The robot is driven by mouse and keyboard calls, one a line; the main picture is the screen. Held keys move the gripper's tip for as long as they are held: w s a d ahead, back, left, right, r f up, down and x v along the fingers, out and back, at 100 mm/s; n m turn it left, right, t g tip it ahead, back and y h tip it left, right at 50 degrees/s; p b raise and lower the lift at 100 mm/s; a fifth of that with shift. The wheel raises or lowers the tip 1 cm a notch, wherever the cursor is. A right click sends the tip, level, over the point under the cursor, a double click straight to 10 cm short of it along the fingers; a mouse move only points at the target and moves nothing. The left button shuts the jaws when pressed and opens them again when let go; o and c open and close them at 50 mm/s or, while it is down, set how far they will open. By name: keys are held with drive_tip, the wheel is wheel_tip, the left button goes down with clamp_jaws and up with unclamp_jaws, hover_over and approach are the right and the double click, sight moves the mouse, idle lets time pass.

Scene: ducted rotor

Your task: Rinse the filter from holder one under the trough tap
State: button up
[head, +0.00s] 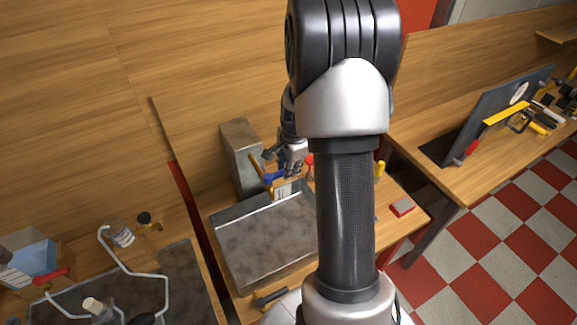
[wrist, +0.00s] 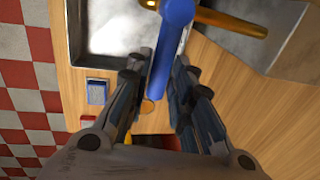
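The grey metal trough (head: 262,240) stands on the wooden bench, and its corner shows in the wrist view (wrist: 105,35). A brass tap (head: 257,170) reaches over its far edge; its pipe also shows in the wrist view (wrist: 230,22). A blue bar (wrist: 168,45), which looks like the tap's lever, runs from beside the brass pipe down between my fingers. My gripper (head: 290,168) is at the tap; in the wrist view its fingertips (wrist: 163,68) are close on both sides of the bar. I cannot tell if they touch it. I cannot make out the filter or holder one.
A grey block (head: 240,150) stands behind the trough. A red item (head: 402,206) lies at the bench's right end. A dark tool (head: 272,297) lies in front of the trough. Bottles and a bent tube (head: 135,270) are at left. A side bench with a dark panel (head: 500,110) is at right.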

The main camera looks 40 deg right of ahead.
clamp_jaws()
idle(0.3)
drive_tip(key=shift+s+a+m+p, duration=0.2)
drive_tip(key=shift+s+m+p, duration=0.15)
drive_tip(key=shift+m, duration=0.45)
drive_tip(key=shift+s+a+m+p, duration=0.2)
drive_tip(key=shift+s+m, duration=0.25)
drive_tip(key=shift+m, duration=0.35)
drive_tip(key=o, duration=0.5)
unclamp_jaws()
drive_tip(key=shift+r, duration=0.1)
